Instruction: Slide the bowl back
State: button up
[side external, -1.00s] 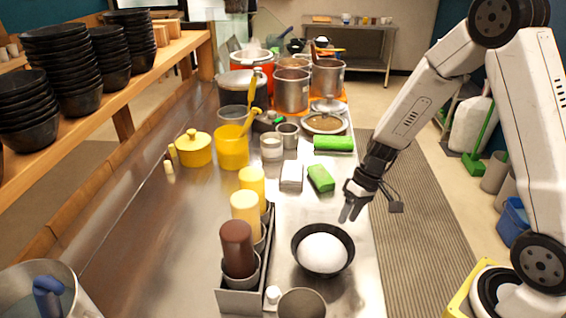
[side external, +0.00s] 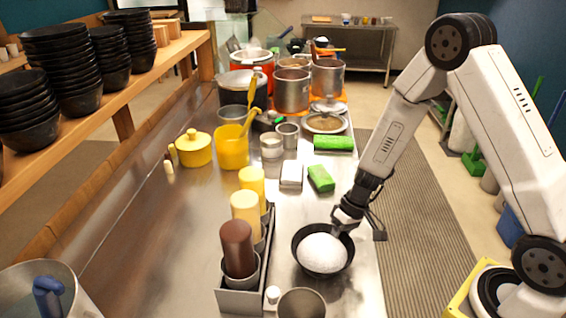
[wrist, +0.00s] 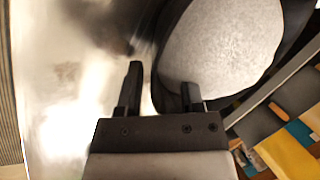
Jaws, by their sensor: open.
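A black bowl (side external: 300,262) holding a white rounded mound (side external: 322,253) stands on the steel counter, right of the bottle rack. My gripper (side external: 342,228) is at the bowl's back right rim in the side view, pointing down. In the wrist view my gripper (wrist: 160,90) has its two fingers apart, with the bowl's dark wall (wrist: 163,52) beside and partly between them. The right finger overlaps the bowl in the picture. I cannot tell whether either finger touches the rim.
A rack (side external: 240,300) with several sauce bottles stands left of the bowl, and a metal container (side external: 302,303) in front of it. Green packs (side external: 321,178) and a white block (side external: 291,175) lie behind. Counter between these and the bowl is clear.

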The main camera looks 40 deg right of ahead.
grip_shut()
dwell(1.4)
